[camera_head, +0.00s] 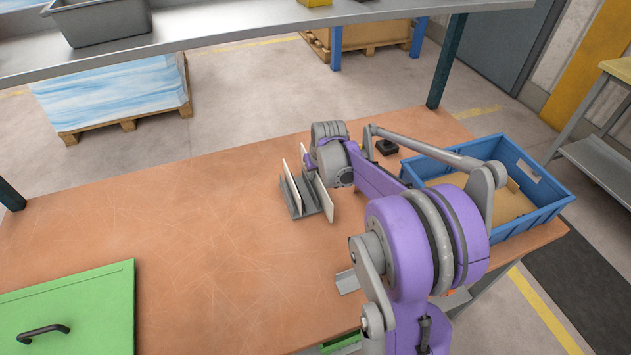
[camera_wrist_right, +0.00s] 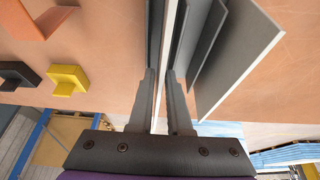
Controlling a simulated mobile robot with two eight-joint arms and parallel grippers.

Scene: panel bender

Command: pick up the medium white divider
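A grey slotted rack (camera_head: 309,208) stands on the table and carries thin upright white dividers. One divider (camera_head: 322,193) is at the rack's right in the head view. Another divider (camera_head: 290,193) is at its left, and shows as the large panel in the wrist view (camera_wrist_right: 243,62). My right gripper (camera_wrist_right: 160,85) has its narrow fingers close together on both sides of a thin white divider edge. It appears shut on this divider, which is still among the rack's grey plates. In the head view my right wrist hides the fingertips. My left gripper is not in view.
A blue crate (camera_head: 545,208) stands at the table's right edge. A black block (camera_head: 387,147) lies near it, and a yellow block (camera_wrist_right: 67,80) shows in the wrist view. A green panel with a handle (camera_head: 75,310) is front left. The table's left middle is clear.

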